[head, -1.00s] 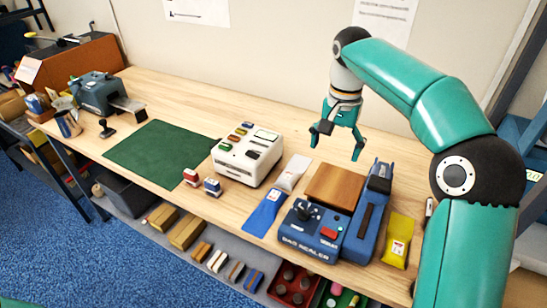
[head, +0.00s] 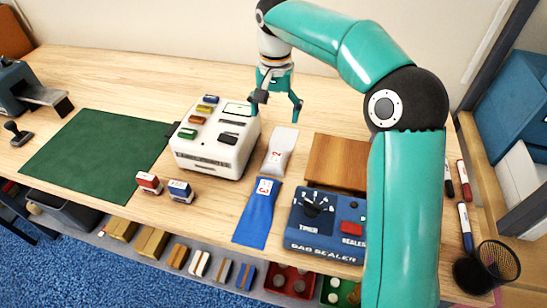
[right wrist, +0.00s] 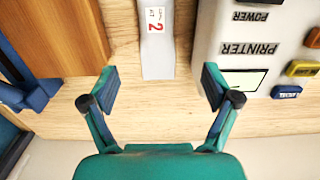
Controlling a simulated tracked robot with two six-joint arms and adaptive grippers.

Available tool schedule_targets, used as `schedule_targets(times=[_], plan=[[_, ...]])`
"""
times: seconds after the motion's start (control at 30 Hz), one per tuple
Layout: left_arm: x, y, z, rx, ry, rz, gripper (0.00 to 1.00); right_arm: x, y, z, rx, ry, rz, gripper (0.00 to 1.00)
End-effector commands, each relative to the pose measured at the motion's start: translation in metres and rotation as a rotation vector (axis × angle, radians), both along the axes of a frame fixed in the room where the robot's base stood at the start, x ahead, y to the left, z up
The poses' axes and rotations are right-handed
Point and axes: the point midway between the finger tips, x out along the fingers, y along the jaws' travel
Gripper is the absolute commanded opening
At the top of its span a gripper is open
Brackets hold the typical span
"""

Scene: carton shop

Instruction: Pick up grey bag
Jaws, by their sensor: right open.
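The grey bag (head: 281,150) lies flat on the table between the white printer and the wooden block. It has a white label with a red 2. It also shows in the right wrist view (right wrist: 158,55), top centre, partly cut off by the frame edge. My right gripper (head: 277,107) is open and empty, above the table at the bag's far end. In the right wrist view its two fingers (right wrist: 158,88) are spread wide on either side of the bag's line, with bare wood between them. My left gripper is not in view.
The white printer (head: 216,149) stands left of the bag, the wooden block (head: 338,160) right. A blue bag (head: 259,213) lies in front, touching or nearly touching it. The blue bag sealer (head: 322,238) is front right. A pen cup (head: 487,268) is far right.

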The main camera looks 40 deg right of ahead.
Motion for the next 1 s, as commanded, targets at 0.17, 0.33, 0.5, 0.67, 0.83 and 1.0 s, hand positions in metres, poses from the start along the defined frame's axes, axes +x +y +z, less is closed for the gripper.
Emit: schedule_targets(times=[0.17, 0.33, 0.5, 0.67, 0.83, 1.0], plan=[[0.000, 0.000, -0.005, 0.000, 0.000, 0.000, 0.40, -0.003, -0.004, -0.041, 0.000, 0.006, -0.008, 0.88], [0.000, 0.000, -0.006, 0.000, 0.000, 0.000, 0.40, -0.004, -0.005, -0.068, 0.000, 0.003, -0.011, 0.88], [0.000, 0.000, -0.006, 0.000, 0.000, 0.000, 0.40, -0.004, -0.005, -0.079, 0.000, 0.000, -0.011, 0.88], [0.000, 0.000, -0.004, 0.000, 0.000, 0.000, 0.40, -0.005, -0.005, -0.092, 0.000, 0.004, -0.011, 0.88], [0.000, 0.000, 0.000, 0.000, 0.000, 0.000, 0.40, -0.006, -0.003, -0.117, 0.000, 0.004, -0.012, 0.88], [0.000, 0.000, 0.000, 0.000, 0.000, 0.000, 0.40, -0.006, -0.003, -0.131, 0.001, 0.002, -0.012, 0.88]])
